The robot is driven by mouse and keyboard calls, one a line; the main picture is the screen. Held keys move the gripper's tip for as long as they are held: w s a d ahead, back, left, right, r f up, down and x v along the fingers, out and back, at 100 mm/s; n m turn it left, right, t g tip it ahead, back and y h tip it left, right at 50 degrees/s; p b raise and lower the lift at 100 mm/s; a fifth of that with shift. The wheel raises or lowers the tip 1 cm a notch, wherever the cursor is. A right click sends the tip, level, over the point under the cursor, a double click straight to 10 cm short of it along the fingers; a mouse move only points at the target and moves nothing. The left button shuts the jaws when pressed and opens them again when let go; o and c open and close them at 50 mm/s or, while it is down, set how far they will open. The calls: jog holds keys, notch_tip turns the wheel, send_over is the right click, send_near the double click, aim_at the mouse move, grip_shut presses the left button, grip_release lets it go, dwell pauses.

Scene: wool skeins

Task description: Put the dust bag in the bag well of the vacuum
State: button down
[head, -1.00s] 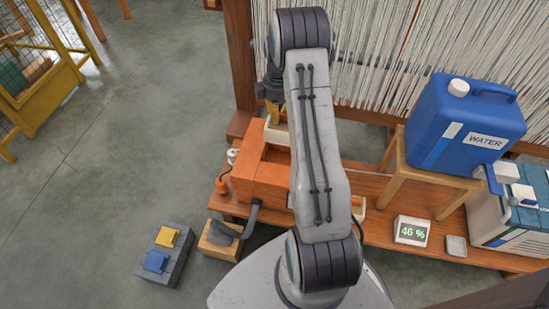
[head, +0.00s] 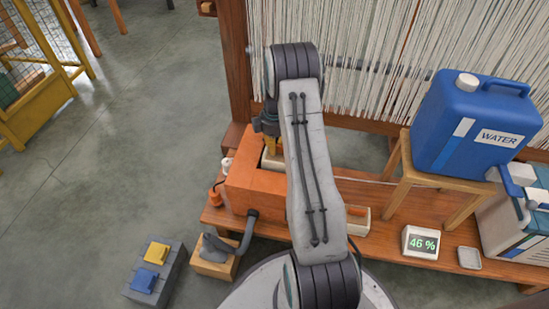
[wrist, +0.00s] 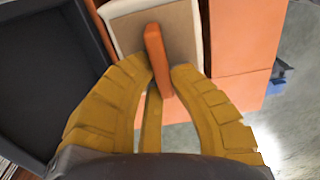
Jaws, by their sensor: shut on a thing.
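The dust bag (wrist: 183,50) is a beige panel with a white rim and an upright orange tab (wrist: 157,58). My gripper (wrist: 162,75) has its yellow fingers shut on that tab. In the head view the gripper (head: 270,145) is mostly behind my arm, and a cream part of the bag (head: 271,160) shows below it. The orange vacuum (head: 254,187) stands on the wooden bench, close under and beside the bag. Its orange body (wrist: 248,45) lies right of the bag in the wrist view. I cannot tell the bag well apart or whether the bag is inside it.
A dark open tray-like box (wrist: 45,75) lies left of the bag in the wrist view. A blue water can (head: 475,125) stands on a stool at right, near a 46 % display (head: 421,243). The loom threads (head: 400,60) rise behind.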

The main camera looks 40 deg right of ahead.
notch_tip(320, 180, down, 5)
jog(key=shift+f+b, duration=0.1)
jog(key=shift+b, duration=0.85)
jog(key=c, duration=1.2)
grip_release()
jog(key=shift+c, duration=0.2)
jog(key=shift+r, duration=0.2)
